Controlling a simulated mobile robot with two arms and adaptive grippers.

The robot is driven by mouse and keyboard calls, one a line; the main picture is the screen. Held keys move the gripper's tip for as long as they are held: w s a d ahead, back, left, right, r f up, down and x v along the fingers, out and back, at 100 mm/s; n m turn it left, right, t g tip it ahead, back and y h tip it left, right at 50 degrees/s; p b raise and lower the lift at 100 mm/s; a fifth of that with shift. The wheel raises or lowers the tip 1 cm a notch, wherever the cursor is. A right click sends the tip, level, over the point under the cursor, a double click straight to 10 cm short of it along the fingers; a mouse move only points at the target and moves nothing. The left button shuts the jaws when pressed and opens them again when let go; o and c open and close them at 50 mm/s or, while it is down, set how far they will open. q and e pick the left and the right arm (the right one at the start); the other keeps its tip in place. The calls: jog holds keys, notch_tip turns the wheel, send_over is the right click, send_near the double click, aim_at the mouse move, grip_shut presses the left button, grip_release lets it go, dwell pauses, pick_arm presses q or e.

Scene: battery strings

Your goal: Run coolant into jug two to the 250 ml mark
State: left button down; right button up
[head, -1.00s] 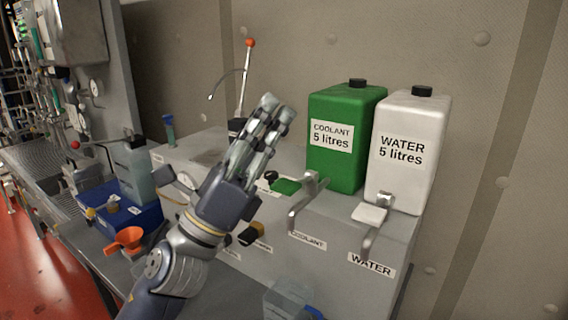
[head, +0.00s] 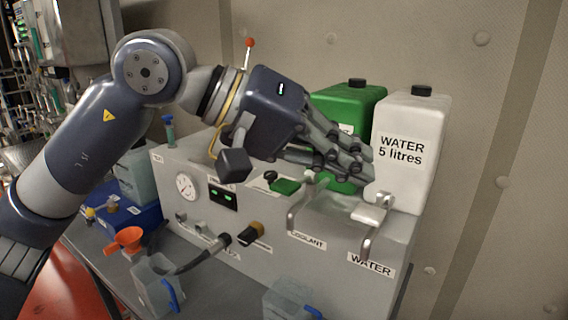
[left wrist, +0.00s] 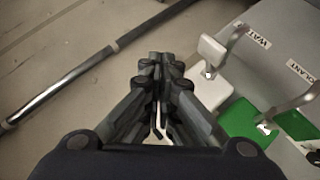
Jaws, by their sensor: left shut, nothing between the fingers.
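My left gripper (head: 366,163) is shut and empty. It reaches across in front of the green coolant container (head: 358,101), hiding most of its label, with its fingertips close to the white water container (head: 405,150). In the left wrist view the shut fingers (left wrist: 160,65) point away, left of the taps. The coolant tap (head: 300,202) and water tap (head: 372,228) overhang the front of the grey unit. A clear jug with a blue handle (head: 292,302) stands below the coolant tap, partly cut off. Another clear jug (head: 153,288) stands further left. I cannot read a jug number or fill level. My right gripper is out of view.
The grey unit (head: 270,235) carries a dial (head: 186,187), a small display (head: 223,197) and a black hose nozzle (head: 222,241). An orange funnel (head: 127,238) and a blue tray (head: 140,217) are at left. A wall stands close behind the containers.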

pick_arm(q)
jog(key=w+a+r+m+t+y, duration=0.1)
jog(key=w+a+r+t+y, duration=0.1)
jog(key=a, duration=0.4)
jog(key=w+a+r+m+t+y, duration=0.1)
jog(key=w+a+r+t+y, duration=0.1)
jog(key=w+a+t+y, duration=0.2)
jog(key=shift+a+r+y, duration=0.4)
jog(key=shift+a+y, duration=0.1)
jog(key=shift+a, duration=0.55)
jog(key=shift+w+f, duration=0.1)
jog(key=p, duration=0.3)
send_over(284, 185)
notch_tip(284, 185, down, 6)
jog(key=shift+a+f, duration=0.1)
notch_tip(284, 185, down, 3)
jog(key=shift+f+p, duration=0.2)
jog(key=shift+p, duration=0.5)
jog(key=shift+f, duration=0.65)
